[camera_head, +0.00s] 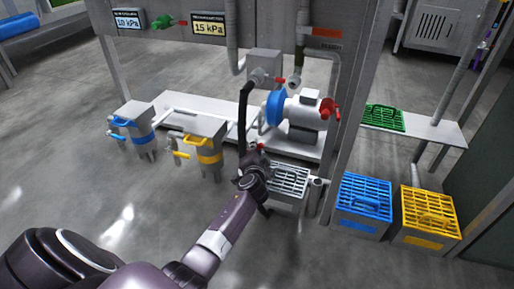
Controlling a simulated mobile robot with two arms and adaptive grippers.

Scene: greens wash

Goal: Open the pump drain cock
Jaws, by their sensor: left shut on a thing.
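The pump stands on a low white shelf, with a blue round face (275,108) and a pale body (302,110). My left gripper (258,160) is low in front of the pump, above a grey grated box. It is shut at a small red-handled part, apparently the drain cock (262,147). The fingers and wrist hide most of this part, so its handle angle cannot be told. A black curved hose (244,115) runs from a grey fitting down behind the gripper. My right gripper is not in view.
The grey grated box (290,180) sits below the pump. A blue crate (364,200) and a yellow crate (428,215) stand on the right, beyond a grey post (350,110). Blue-handled (133,128) and yellow-handled (204,145) units stand left. Floor at left is clear.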

